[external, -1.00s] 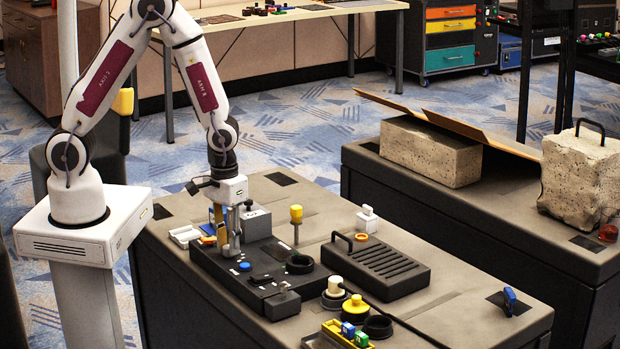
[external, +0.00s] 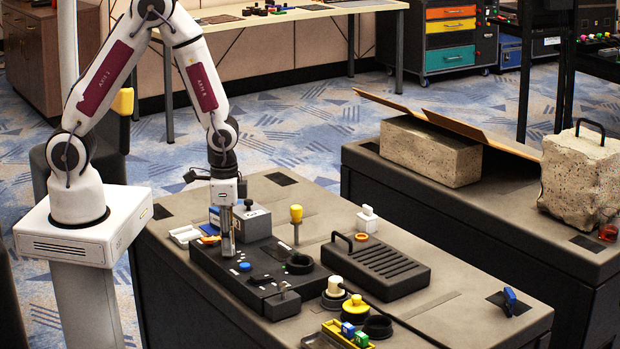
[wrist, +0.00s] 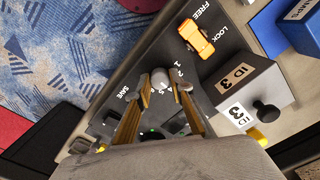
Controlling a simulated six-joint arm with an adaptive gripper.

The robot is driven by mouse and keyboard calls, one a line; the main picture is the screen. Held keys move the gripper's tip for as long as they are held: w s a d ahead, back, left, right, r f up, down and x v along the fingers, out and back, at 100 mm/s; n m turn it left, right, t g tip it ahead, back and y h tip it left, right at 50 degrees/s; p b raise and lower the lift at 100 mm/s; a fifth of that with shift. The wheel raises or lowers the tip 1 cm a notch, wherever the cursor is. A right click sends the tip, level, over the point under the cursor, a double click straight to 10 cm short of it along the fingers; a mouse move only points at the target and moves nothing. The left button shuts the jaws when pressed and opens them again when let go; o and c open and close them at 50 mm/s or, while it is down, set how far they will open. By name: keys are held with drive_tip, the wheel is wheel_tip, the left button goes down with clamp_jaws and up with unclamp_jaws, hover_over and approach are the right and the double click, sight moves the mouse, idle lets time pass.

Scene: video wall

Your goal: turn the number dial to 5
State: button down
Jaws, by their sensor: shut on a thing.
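The number dial (wrist: 160,78) is a small grey knob on the dark control panel, with white numbers printed around it. In the wrist view 1 and 2 can be read at its right, and a 5 shows between my fingers. My gripper (wrist: 163,92) points down and is shut on the dial, one finger at each side. Its pointer and exact setting cannot be made out. In the external view my gripper (external: 228,252) stands over the far left part of the panel (external: 215,268) and hides the dial.
An orange switch (wrist: 197,37) marked FREE and LOCK sits close to the dial. A grey box (wrist: 248,92) labelled ID 3 stands beside it. A blue button (external: 245,266) and a black ring (external: 299,263) are on the panel. A ribbed black block (external: 376,268) lies to the right.

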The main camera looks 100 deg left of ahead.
drive_tip(key=m, duration=0.8)
drive_tip(key=shift+m, duration=0.3)
idle(0.4)
drive_tip(key=c, duration=1.8)
unclamp_jaws()
drive_tip(key=shift+r, duration=0.2)
drive_tip(key=shift+r, duration=5.8)
